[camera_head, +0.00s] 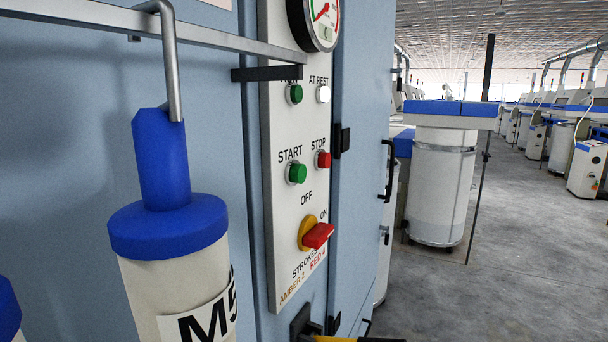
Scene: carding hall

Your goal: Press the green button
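A green button (297,172) sits under the word START on the pale control panel (283,240), in the middle of the head view. A second green button (295,94) is higher on the same panel, its label partly hidden by a dark bracket. A red button (323,160) under STOP is to the right of the START button. I cannot make out my gripper in this view. Nothing is seen touching either green button.
A white and blue container marked M5 (170,245) hangs from a hook on a rail (200,36), left of the panel. A red-and-yellow rotary switch (315,235) and a gauge (318,18) are on the panel. A yellow-black item (338,339) shows at the bottom edge.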

